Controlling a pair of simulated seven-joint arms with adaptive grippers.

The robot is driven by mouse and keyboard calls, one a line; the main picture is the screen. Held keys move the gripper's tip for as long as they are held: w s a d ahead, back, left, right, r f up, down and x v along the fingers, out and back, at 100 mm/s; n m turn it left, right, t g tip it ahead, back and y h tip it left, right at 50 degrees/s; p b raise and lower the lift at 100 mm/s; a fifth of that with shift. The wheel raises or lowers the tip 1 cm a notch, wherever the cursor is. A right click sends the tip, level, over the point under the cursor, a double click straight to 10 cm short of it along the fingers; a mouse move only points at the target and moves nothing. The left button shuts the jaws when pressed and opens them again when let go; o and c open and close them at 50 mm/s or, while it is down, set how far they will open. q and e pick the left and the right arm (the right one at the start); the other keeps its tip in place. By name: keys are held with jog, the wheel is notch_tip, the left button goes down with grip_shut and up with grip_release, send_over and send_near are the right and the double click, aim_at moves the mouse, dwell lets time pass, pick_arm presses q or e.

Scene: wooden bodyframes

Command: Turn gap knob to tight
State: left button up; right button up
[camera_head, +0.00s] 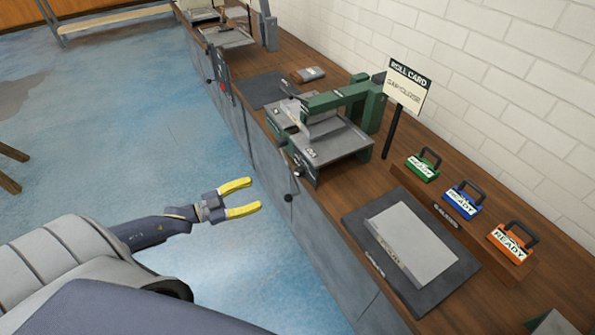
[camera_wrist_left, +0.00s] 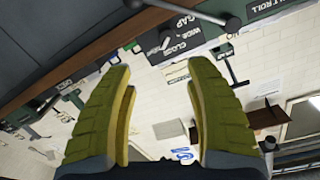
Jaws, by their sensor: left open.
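My left gripper (camera_head: 254,194) is open and empty in the head view, with yellow fingers over the blue floor, left of the bench front and apart from it. In the left wrist view, my left gripper (camera_wrist_left: 159,70) has its fingers spread. Beyond the fingertips is a dark panel (camera_wrist_left: 205,37) marked GAP, WIDE and CLOSE, with a small grey knob (camera_wrist_left: 165,40) by the CLOSE word. The knob's exact setting is unclear. The green-framed machine (camera_head: 338,100) stands on the bench in the head view. My right gripper is out of view.
A grey sheet (camera_head: 410,243) lies on a dark mat. A dark bar (camera_wrist_left: 195,12) crosses near the panel.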

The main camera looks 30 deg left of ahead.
aim_at(296, 172)
pick_arm(q)
jog(key=w+d+n, duration=0.2)
jog(key=w+d, duration=0.1)
jog(key=w, duration=0.2)
jog(key=w+d+n, duration=0.1)
jog(key=w+d, duration=0.1)
jog(key=w, duration=0.3)
jog(key=w+d+n, duration=0.2)
jog(key=w+d, duration=0.1)
jog(key=w, duration=0.2)
jog(key=shift+d+r+n+t, duration=0.3)
jog(key=shift+d, duration=0.05)
dwell(0.3)
grip_shut()
jog(key=shift+r, duration=0.1)
